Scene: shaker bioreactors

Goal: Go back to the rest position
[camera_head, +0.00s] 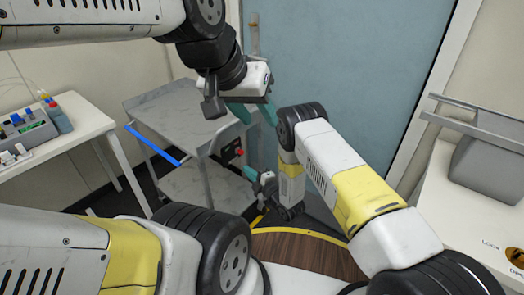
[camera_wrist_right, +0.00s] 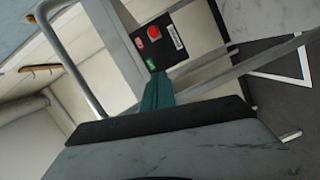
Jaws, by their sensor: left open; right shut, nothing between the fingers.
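My left gripper (camera_head: 254,112) hangs from the arm at the upper left, in front of the blue-grey door panel. Its teal fingers are apart, with nothing seen between them. My right gripper (camera_head: 250,174) is lower, beside the grey cart's right side. In the right wrist view its teal fingers (camera_wrist_right: 158,92) are together with nothing held. The right arm bends down from an elbow at the centre right.
The grey cart (camera_head: 165,110) has a blue handle (camera_head: 152,142) and a control box with a red button (camera_head: 233,151), also in the right wrist view (camera_wrist_right: 180,40). A white table (camera_head: 75,125) stands left, a white counter (camera_head: 450,215) right.

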